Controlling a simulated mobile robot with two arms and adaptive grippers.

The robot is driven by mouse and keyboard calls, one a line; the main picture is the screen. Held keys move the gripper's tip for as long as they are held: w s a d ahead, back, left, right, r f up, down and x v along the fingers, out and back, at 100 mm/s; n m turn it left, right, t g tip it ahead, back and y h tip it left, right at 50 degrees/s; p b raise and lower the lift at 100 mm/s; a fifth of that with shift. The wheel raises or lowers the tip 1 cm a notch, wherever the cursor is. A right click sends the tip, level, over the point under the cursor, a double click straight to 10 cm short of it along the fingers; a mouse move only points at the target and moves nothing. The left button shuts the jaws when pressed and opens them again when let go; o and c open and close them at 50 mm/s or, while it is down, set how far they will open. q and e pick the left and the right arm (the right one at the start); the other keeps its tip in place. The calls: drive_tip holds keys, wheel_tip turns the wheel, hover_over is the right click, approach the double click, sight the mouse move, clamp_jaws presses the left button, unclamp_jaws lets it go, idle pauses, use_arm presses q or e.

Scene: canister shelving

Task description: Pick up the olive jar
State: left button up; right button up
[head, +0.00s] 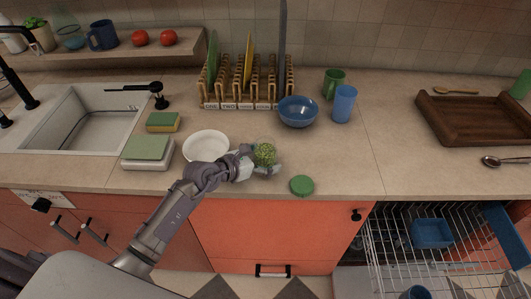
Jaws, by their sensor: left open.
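The olive jar (265,153) stands on the counter near its front edge, with green olives showing through its open top. A round green lid (302,185) lies flat on the counter to the right of the jar. My left gripper (262,163) reaches in from the left and is open, its fingers at the jar's left and front sides. Part of the jar is hidden by the gripper, and I cannot tell whether the fingers touch it. My right gripper is not in view.
A white bowl (206,147) sits just left of the jar, close to my arm. A blue bowl (298,111), green mug (333,82) and blue cup (344,103) stand behind. A dish rack (247,98) is at the back. The dishwasher rack (390,240) is pulled out at lower right.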

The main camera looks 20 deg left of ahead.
use_arm(q)
drive_tip(key=shift+s, duration=0.1)
drive_tip(key=shift+c, duration=1)
drive_tip(key=c, duration=1.3)
drive_tip(key=shift+r, duration=0.1)
drive_tip(key=shift+c, duration=0.3)
